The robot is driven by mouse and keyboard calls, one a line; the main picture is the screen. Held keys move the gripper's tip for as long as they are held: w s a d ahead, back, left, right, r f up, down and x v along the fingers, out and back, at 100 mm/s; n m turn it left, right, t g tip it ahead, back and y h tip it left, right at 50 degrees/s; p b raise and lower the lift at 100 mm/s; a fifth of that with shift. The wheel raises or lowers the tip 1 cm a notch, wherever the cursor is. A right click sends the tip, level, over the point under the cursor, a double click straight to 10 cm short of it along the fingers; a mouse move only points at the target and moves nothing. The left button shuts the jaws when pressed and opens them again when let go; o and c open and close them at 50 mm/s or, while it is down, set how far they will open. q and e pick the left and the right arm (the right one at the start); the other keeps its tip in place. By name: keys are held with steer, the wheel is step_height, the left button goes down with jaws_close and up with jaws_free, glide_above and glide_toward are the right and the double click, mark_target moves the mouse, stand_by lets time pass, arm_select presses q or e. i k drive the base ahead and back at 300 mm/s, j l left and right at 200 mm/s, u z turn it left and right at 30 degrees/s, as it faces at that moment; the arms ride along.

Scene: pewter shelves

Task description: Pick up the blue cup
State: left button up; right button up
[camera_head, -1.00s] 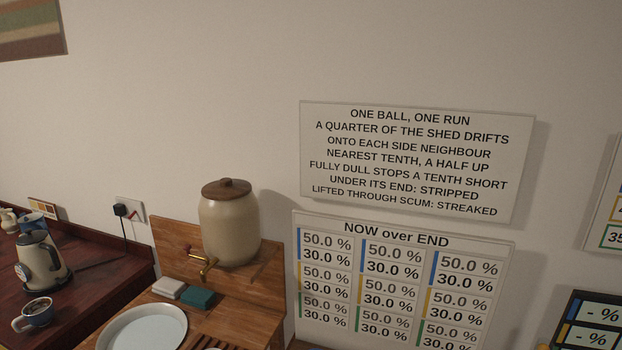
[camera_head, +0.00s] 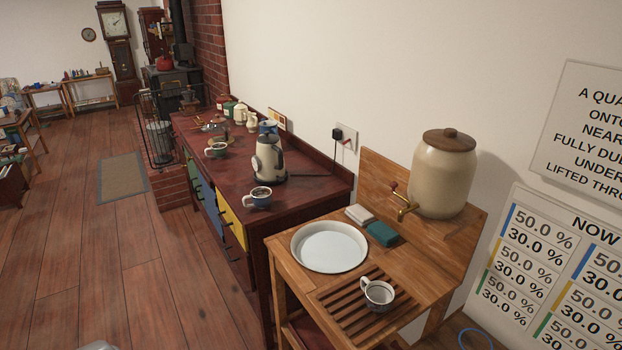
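A white cup with a dark rim (camera_head: 378,294) stands on the slatted part of the wooden stand (camera_head: 420,262).
A cream and black kettle (camera_head: 269,160) stands close behind the blue cup. A round white basin (camera_head: 329,246), a teal block (camera_head: 382,234) and a stoneware crock with a tap (camera_head: 442,175) are on the wooden stand. The wooden floor (camera_head: 130,270) left of the counter is largely clear.

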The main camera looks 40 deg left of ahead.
mark_target(262, 201)
steer(key=u, duration=1.55)
